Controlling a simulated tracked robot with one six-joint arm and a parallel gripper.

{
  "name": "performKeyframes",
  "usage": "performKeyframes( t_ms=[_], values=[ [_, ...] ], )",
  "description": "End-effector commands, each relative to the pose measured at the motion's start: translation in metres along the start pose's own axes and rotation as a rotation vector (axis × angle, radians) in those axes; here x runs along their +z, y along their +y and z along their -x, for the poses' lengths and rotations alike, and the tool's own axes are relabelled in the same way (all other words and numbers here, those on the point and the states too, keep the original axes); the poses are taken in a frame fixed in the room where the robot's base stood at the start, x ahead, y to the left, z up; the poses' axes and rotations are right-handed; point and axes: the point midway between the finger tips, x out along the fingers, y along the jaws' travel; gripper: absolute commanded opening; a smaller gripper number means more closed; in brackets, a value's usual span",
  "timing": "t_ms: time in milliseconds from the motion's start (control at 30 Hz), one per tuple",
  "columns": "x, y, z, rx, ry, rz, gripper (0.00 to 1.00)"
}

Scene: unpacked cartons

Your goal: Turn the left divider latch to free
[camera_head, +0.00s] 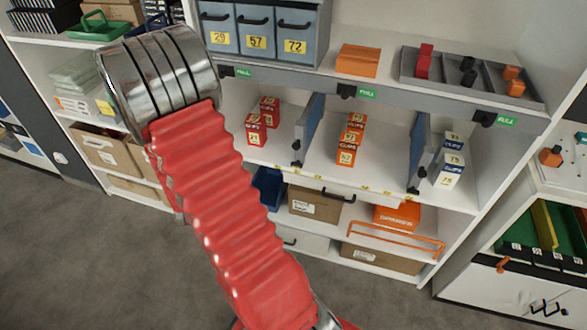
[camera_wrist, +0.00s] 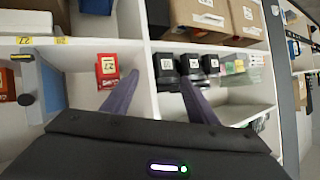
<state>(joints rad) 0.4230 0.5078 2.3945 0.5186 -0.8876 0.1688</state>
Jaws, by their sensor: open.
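The left divider (camera_head: 313,122) is a blue upright panel between red clip boxes and orange-red clip boxes on the middle shelf. A small dark latch (camera_head: 296,146) sits at its front edge; its exact turn is too small to read. In the head view my red arm hides the gripper.
Red clip boxes (camera_head: 256,130) stand left of the left divider, and orange-red ones (camera_head: 350,140) right of it. A second blue divider (camera_head: 419,145) stands farther right. A grey rail (camera_head: 400,98) with dark catches runs above. Black boxes (camera_wrist: 185,64) lie beyond my fingers.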

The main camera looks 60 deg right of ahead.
Motion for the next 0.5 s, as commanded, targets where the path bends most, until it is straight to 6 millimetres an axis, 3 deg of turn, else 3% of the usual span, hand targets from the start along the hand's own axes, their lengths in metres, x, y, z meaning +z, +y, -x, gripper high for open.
performKeyframes(
  t_ms=[200,500],
  values=[
    [0.013,0.068,-0.023,0.126,0.119,-0.015,0.53],
    [0.030,0.157,-0.027,0.282,0.295,0.015,0.53]
  ],
)
